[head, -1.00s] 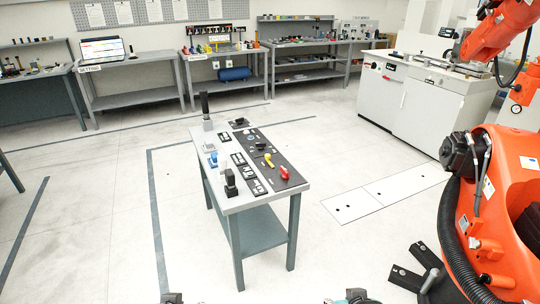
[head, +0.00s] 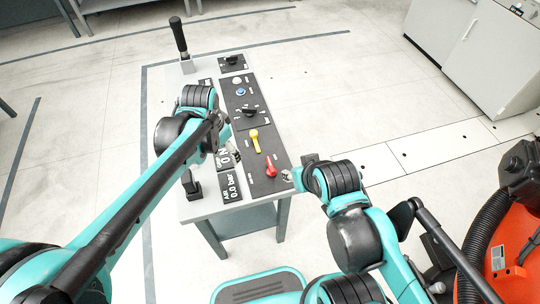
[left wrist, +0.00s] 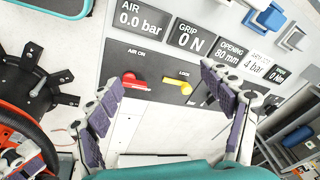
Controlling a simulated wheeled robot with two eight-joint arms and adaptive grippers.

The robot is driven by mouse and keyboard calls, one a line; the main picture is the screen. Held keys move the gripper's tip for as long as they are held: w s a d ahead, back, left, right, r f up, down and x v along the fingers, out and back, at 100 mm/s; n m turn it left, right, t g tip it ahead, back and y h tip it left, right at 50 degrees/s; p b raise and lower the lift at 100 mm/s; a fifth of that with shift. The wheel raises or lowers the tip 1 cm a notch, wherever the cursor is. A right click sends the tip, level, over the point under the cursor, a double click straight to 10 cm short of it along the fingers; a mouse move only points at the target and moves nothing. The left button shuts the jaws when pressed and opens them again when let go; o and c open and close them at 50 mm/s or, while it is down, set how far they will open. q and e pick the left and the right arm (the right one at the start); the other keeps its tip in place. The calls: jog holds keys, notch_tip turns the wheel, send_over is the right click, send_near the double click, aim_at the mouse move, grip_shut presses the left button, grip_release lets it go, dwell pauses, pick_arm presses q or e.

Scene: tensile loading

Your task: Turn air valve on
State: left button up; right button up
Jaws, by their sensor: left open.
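The red air valve handle (head: 271,166) is on the dark panel at the table's near right; in the left wrist view the red handle (left wrist: 133,80) sits by the words AIR ON. A yellow handle (head: 255,140) marked LOCK is beside it. The AIR display (left wrist: 143,17) reads 0.0 bar. My left gripper (head: 234,150) is over the panel's left side, partly hidden by its arm; in the left wrist view its fingers (left wrist: 160,88) are spread, with both handles between them and nothing held. My right gripper (head: 289,176) is at the table's right edge, near the red handle; its fingers are unclear.
The panel also has a black knob (head: 250,112) and a blue button (head: 241,91). A black upright handle (head: 179,37) stands at the table's far end.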

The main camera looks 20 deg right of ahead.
pick_arm(q)
jog(key=w+d+f+m+g+p, duration=0.1)
jog(key=w+d+f+m+p, duration=0.15)
jog(key=d, duration=0.55)
jog(key=m+g+y, duration=0.1)
jog(key=m, duration=0.3)
send_over(270, 164)
notch_tip(270, 164, down, 6)
jog(key=shift+w+f, duration=0.1)
jog(key=shift+f, duration=0.1)
notch_tip(270, 164, down, 7)
jog(key=shift+d+f+b, duration=0.1)
jog(key=shift+b, duration=0.9)
jog(key=shift+f, duration=0.4)
pick_arm(e)
jog(key=shift+s+r, duration=0.1)
jog(key=shift+r, duration=0.5)
pick_arm(q)
jog(key=c, duration=1.2)
